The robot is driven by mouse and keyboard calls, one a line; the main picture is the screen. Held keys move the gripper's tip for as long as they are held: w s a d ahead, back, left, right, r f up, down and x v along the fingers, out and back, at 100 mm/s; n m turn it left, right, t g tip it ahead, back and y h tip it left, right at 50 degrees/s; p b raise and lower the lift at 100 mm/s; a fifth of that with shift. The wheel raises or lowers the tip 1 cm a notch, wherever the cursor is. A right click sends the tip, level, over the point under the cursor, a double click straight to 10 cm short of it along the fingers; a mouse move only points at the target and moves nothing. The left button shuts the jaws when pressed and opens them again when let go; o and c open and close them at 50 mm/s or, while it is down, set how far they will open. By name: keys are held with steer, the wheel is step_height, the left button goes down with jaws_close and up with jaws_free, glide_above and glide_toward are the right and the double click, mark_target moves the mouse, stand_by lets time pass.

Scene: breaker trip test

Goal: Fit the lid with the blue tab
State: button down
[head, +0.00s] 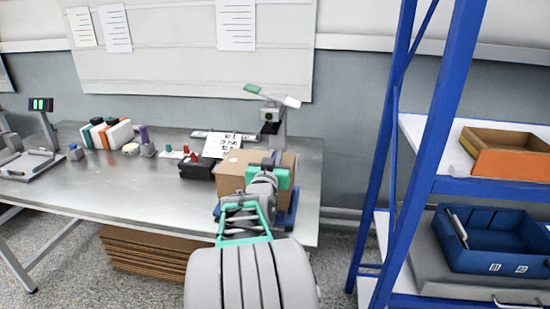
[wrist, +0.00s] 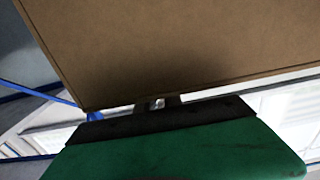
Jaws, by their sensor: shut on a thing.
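A brown cardboard piece (head: 232,170) shows in the head view at the right end of the bench, partly behind my arm. In the wrist view a flat brown cardboard face (wrist: 190,50) with a thin edge fills the upper part, close in front of my gripper (wrist: 157,103). My gripper is shut at its lower edge; the exact grip is dark and mostly hidden. In the head view my wrist hides the fingers. I cannot make out a blue tab or tell which cardboard part is the lid. A small blue patch (wrist: 95,116) shows below the edge in the wrist view.
A blue base (head: 287,217) shows under the cardboard on the metal bench (head: 130,185). A black box (head: 197,168), a printed sheet (head: 222,145) and a post-mounted device (head: 270,114) stand close by. A blue-framed rack (head: 440,130) with bins stands at right. The bench's front left is clear.

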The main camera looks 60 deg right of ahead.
steer(key=shift+f+b, duration=0.6)
steer(key=shift+b, duration=0.05)
steer(key=c, duration=1.4)
jaws_free()
steer(key=v, duration=0.7)
steer(key=shift+s+a, duration=0.2)
steer(key=shift+a, duration=0.2)
steer(key=shift+s, duration=0.1)
